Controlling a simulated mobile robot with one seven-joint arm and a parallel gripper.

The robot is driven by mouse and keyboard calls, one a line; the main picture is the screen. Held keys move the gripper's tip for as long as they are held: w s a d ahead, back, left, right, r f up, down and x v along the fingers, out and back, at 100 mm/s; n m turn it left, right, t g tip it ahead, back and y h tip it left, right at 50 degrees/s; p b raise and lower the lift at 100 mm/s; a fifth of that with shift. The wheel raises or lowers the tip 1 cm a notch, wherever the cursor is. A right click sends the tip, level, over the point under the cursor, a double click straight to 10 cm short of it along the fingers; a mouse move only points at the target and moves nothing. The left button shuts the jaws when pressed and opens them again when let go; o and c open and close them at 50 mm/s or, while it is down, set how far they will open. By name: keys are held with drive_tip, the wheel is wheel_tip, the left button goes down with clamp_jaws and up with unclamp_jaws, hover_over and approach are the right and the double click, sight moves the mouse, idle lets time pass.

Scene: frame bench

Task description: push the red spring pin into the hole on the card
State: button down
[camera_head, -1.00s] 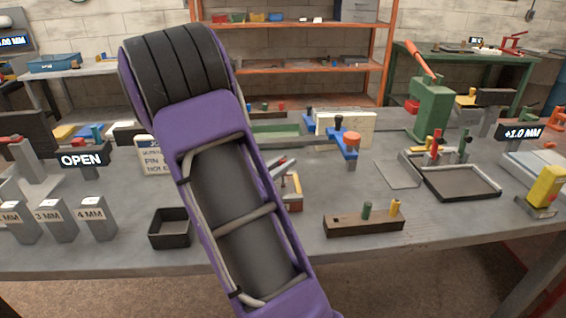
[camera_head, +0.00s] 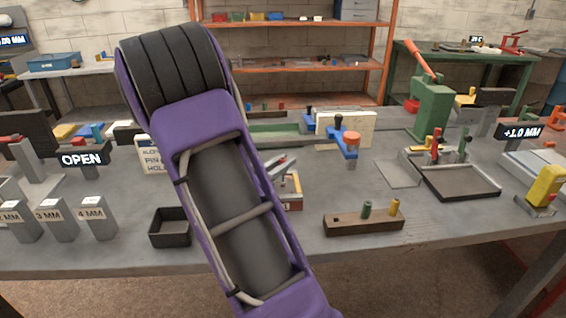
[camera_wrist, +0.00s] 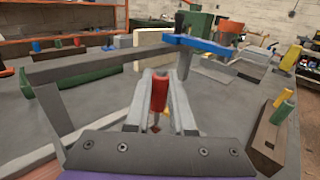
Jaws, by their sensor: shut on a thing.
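The red spring pin (camera_wrist: 159,95) stands between the two grey fingers of my gripper (camera_wrist: 161,76) in the wrist view. The gripper is shut on it, and the pin's lower end shows between the fingers. In the head view my purple arm hides the gripper and the pin. A pale card (camera_head: 152,157) with printed words, seemingly about a pin and hole, stands left of my arm in the head view, partly covered by it. I cannot make out a hole on it.
A wooden block (camera_head: 362,224) holds a green and a yellow pin at the bench front. An empty dark box (camera_head: 170,240) sits left of my arm.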

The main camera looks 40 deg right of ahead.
drive_tip(key=shift+f+b, duration=0.9)
drive_tip(key=shift+f, duration=0.35)
idle(0.5)
drive_tip(key=c, duration=0.7)
unclamp_jaws()
drive_tip(key=p+v, duration=0.1)
drive_tip(key=v, duration=1.6)
drive_tip(key=shift+a, duration=0.2)
